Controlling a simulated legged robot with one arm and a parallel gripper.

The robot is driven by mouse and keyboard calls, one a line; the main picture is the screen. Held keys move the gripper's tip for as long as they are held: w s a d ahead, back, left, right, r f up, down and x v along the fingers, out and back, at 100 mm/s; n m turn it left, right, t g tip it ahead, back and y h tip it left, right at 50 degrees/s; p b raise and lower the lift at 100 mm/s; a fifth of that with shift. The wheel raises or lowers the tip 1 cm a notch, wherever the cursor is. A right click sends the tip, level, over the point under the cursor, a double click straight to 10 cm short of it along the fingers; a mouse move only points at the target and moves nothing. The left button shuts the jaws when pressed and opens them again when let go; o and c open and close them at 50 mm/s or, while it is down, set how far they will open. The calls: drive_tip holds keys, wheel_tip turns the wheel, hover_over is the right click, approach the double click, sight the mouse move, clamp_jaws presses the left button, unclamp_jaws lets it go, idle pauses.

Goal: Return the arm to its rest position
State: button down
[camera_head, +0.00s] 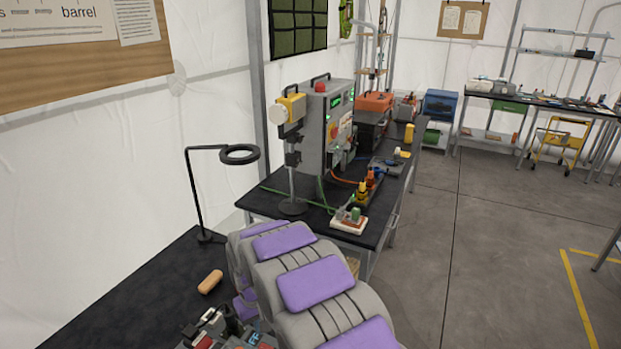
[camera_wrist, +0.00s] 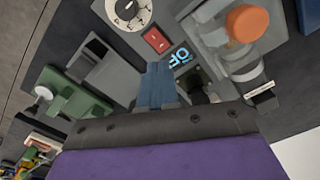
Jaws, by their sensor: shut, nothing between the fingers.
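My arm (camera_head: 320,285), grey with purple pads, fills the lower middle of the head view and reaches forward and down beside the dark table. My gripper (camera_wrist: 157,88) shows in the wrist view as two blue-grey fingers close together, shut with nothing between them. It is over or near a grey device panel with a red switch (camera_wrist: 156,40), a round dial (camera_wrist: 127,10) and a blue "OFF" label (camera_wrist: 178,58). I cannot tell whether the fingers touch the panel. The gripper is not clearly visible in the head view.
A dark table (camera_head: 120,290) holds a magnifier lamp (camera_head: 240,154) and a tan block (camera_head: 210,282). A workbench (camera_head: 262,203) behind carries a grey control cabinet (camera_head: 312,125). An orange-capped part (camera_wrist: 247,23) lies close to the gripper. The floor (camera_head: 490,220) at right is open.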

drive_tip(key=s+d+r+m, duration=0.2)
drive_tip(key=s+d+r, duration=0.45)
drive_tip(key=d, duration=0.35)
drive_tip(key=s+d+r+m, duration=0.2)
drive_tip(key=s+d+r, duration=0.4)
drive_tip(key=d, duration=0.4)
drive_tip(key=s+d+r+m+g, duration=0.1)
drive_tip(key=s+d, duration=0.4)
drive_tip(key=s, duration=0.5)
drive_tip(key=s+d+r+m, duration=0.2)
drive_tip(key=s+d, duration=0.3)
drive_tip(key=s, duration=0.6)
drive_tip(key=shift+d+r+g, duration=0.25)
drive_tip(key=shift+r+g, duration=0.05)
drive_tip(key=shift+g, duration=0.1)
drive_tip(key=shift+w+a, duration=0.1)
drive_tip(key=shift+a, duration=0.05)
